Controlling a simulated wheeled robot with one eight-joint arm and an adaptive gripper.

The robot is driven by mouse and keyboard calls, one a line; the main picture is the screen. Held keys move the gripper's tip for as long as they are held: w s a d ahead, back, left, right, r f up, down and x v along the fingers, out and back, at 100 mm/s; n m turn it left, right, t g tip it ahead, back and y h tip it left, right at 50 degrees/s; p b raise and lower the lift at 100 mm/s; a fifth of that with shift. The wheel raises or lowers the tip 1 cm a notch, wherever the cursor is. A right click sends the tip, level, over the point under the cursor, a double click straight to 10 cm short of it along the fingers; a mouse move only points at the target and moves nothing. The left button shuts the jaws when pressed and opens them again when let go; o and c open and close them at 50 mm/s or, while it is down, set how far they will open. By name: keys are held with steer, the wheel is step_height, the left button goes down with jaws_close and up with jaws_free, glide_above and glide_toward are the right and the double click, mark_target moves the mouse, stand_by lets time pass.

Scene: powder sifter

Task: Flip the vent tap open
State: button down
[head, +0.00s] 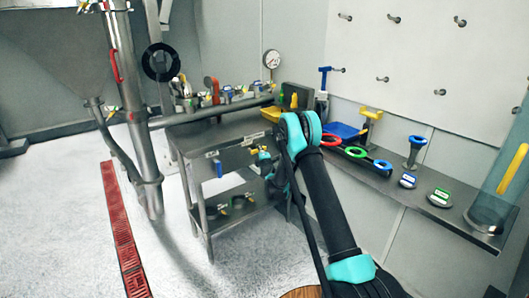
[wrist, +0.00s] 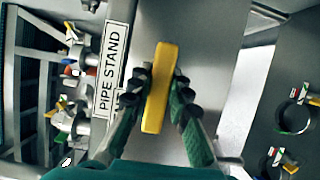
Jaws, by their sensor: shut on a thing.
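A yellow bar-shaped handle (wrist: 161,60) stands between the fingers of my gripper (wrist: 164,88) in the wrist view. The fingers are shut on its two sides, and its far end sticks out past the fingertips. I cannot tell from the wrist view what the handle is fixed to, or whether it is the vent tap. In the head view my gripper (head: 268,165) is partly hidden by my own arm, at the right side of the grey metal stand (head: 196,143).
A "PIPE STAND" label (wrist: 112,72) is left of the handle, with valves (wrist: 75,120) beyond it. Ring clamps (wrist: 298,115) are at right. A tall steel pipe (head: 130,80) stands left of the stand. A wall shelf (head: 440,213) at right holds coloured rings and a clear cylinder (head: 505,180).

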stand_by(0.4)
steer(key=c, duration=1.4)
jaws_free()
steer(key=shift+s, duration=0.15)
steer(key=v, duration=1.1)
steer(key=shift+s, duration=0.4)
